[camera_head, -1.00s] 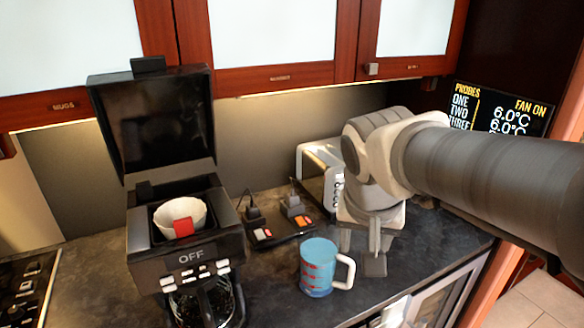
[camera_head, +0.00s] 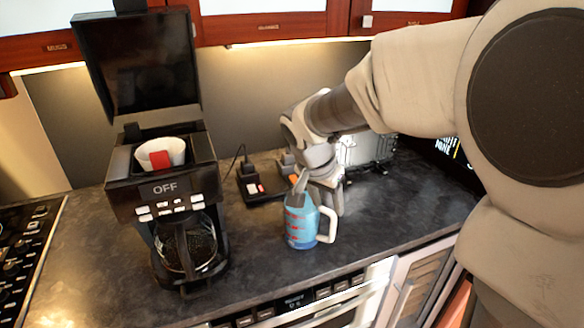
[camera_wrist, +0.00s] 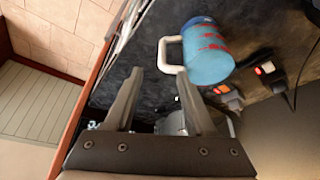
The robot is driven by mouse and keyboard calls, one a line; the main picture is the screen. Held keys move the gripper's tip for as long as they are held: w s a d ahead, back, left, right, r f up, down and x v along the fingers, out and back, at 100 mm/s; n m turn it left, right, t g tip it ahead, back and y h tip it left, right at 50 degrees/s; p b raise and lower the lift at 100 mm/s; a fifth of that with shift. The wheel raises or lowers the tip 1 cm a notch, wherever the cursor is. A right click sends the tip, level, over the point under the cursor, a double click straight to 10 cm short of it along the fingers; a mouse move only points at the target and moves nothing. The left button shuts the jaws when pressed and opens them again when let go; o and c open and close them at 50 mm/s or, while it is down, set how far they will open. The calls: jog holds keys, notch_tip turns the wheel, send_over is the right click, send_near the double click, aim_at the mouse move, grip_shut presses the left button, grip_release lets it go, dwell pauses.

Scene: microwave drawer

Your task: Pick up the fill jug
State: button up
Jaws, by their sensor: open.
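The fill jug (camera_head: 300,228) is a blue jug with red marks and a white handle. It stands upright on the dark counter, to the right of the coffee maker. My gripper (camera_head: 318,192) is just behind and above it in the head view, with one finger overlapping the jug's rim. In the wrist view the jug (camera_wrist: 207,52) lies beyond the fingertips, its white handle (camera_wrist: 166,52) near the tips. My gripper (camera_wrist: 155,85) is open there with nothing between its fingers. The head view does not show clearly whether a finger touches the jug.
A black coffee maker (camera_head: 165,185) with its lid raised and a glass carafe (camera_head: 188,248) stands left of the jug. Power switches (camera_head: 258,190) with cables lie behind it. A silver toaster (camera_head: 368,150) stands at the back right. The counter (camera_head: 400,215) is clear at right.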

aim_at(331, 228)
jog(key=x, duration=0.8)
jog(key=shift+w+d+f, duration=0.1)
jog(key=shift+f, duration=0.1)
jog(key=shift+a+x, duration=0.15)
jog(key=shift+x, duration=1.15)
jog(key=shift+a+x, duration=0.1)
jog(key=shift+x, duration=1.2)
jog(key=shift+w, duration=0.1)
grip_shut()
jog(key=shift+w+r, duration=0.1)
